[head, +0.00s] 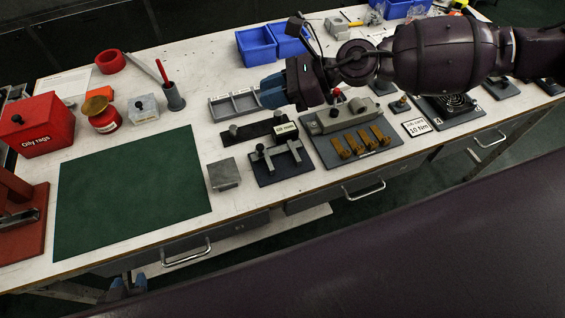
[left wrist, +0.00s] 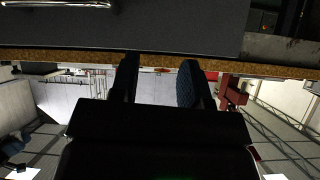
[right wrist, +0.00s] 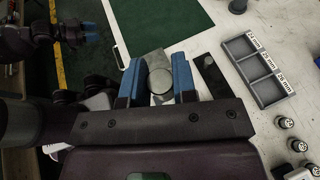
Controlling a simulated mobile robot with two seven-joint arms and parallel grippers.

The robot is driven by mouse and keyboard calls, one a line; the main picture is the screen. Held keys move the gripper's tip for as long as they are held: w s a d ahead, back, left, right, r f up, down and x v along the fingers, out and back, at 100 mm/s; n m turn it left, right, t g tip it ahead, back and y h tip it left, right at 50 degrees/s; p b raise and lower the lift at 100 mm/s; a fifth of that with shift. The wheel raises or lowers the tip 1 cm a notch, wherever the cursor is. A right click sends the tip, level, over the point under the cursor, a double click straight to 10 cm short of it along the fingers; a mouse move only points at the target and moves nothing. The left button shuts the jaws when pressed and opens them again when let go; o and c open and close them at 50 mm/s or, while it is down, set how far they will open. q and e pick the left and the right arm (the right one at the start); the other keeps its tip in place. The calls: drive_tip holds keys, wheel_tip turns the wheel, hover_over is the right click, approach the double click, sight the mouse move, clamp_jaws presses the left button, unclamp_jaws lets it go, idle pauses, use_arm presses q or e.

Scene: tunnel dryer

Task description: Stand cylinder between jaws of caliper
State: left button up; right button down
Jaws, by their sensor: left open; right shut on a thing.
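What looks like the caliper (head: 283,162) lies on the bench in the head view, a dark base with a grey beam and raised jaws. My right gripper (head: 271,91) hangs above the bench behind it. In the right wrist view its blue fingers (right wrist: 158,82) are shut on a grey cylinder (right wrist: 160,83), whose round end faces the camera. The cylinder cannot be made out in the head view. My left gripper (head: 126,291) is low in front of the bench. In the left wrist view its fingers (left wrist: 159,84) are apart and empty.
A grey block (head: 223,174) and a dark strip (head: 246,132) lie beside the caliper. A labelled compartment tray (head: 235,105) stands behind; several small cylinders (right wrist: 285,122) show in the right wrist view. A fixture with brass pieces (head: 350,130) is to the right. The green mat (head: 130,195) is clear.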

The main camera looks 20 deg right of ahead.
drive_tip(key=shift+s+d+f+n+g, duration=0.1)
drive_tip(key=shift+d+f+n+g, duration=0.3)
drive_tip(key=shift+d+f+g, duration=0.15)
drive_tip(key=f, duration=0.1)
drive_tip(key=b, duration=0.3)
hover_over(270, 160)
drive_tip(key=d, duration=0.3)
drive_tip(key=shift+n+g, duration=0.4)
drive_tip(key=shift+g, duration=0.05)
drive_tip(key=f, duration=1.4)
drive_tip(key=shift+s+f, duration=0.25)
drive_tip(key=shift+s, duration=0.05)
drive_tip(key=shift+f+b, duration=0.7)
drive_tip(key=shift+f, duration=1.95)
drive_tip(key=shift+y, duration=0.3)
drive_tip(key=shift+f, duration=0.2)
drive_tip(key=c, duration=1)
unclamp_jaws()
drive_tip(key=shift+r, duration=0.1)
drive_tip(key=shift+o, duration=0.4)
drive_tip(key=shift+d, duration=0.1)
